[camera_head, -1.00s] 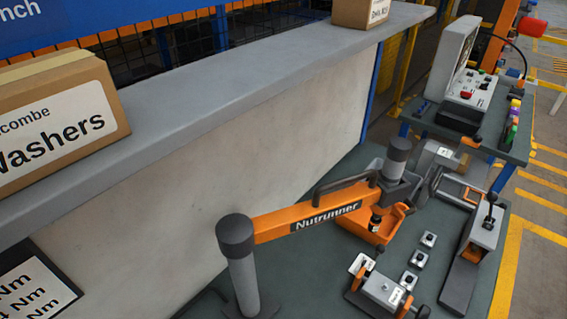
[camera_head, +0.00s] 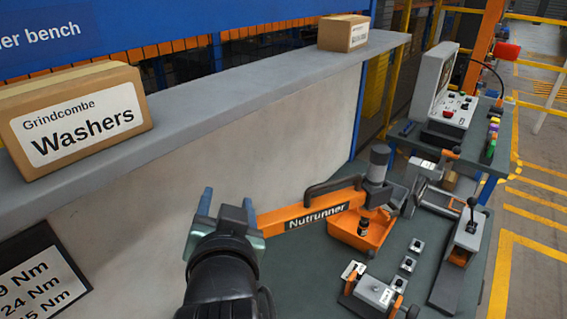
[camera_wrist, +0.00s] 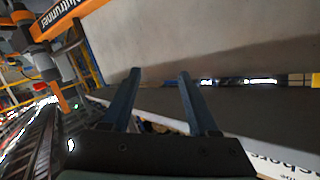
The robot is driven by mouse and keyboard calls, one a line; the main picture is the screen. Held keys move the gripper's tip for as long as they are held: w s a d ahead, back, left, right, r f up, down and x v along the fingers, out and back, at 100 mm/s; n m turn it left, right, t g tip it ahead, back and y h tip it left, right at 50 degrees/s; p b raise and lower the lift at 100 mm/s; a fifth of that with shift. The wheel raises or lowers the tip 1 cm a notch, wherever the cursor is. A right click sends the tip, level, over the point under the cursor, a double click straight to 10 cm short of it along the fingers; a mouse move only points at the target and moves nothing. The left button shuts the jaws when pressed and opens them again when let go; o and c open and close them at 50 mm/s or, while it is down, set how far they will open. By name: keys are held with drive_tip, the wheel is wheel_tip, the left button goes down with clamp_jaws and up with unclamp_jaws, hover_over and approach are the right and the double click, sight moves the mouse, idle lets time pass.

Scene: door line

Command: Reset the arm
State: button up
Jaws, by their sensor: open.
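My gripper (camera_head: 227,204) is in the lower middle of the head view, fingers pointing up and away. It stands in front of the Nutrunner's post and hides it. The wrist view shows my gripper (camera_wrist: 158,75) with its two blue fingers apart and nothing between them. The orange Nutrunner arm (camera_head: 312,211) reaches right from behind my gripper over the bench. It also shows at the upper left of the wrist view (camera_wrist: 65,15).
A grey shelf (camera_head: 240,84) holds a Washers box (camera_head: 75,120) and a smaller box (camera_head: 343,33). The green bench (camera_head: 330,280) carries an orange bin (camera_head: 362,232), small switch blocks and a lever unit (camera_head: 467,240). A control panel (camera_head: 447,100) stands at the right. Marked floor lies beyond.

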drive_tip(key=s+d+r+n+t, duration=0.1)
drive_tip(key=d+r+t, duration=0.25)
drive_tip(key=r, duration=0.65)
drive_tip(key=s+d+r+t, duration=0.2)
drive_tip(key=r+t, duration=0.2)
drive_tip(key=r, duration=0.6)
drive_tip(key=s+d+r+n+t+h, duration=0.1)
drive_tip(key=s+d+r+t+h, duration=0.1)
drive_tip(key=s+r+t, duration=0.3)
drive_tip(key=s+r, duration=0.3)
drive_tip(key=r, duration=0.3)
drive_tip(key=shift+s+d+r+n, duration=0.3)
drive_tip(key=shift+d+r+n, duration=0.05)
drive_tip(key=shift+r+n, duration=0.05)
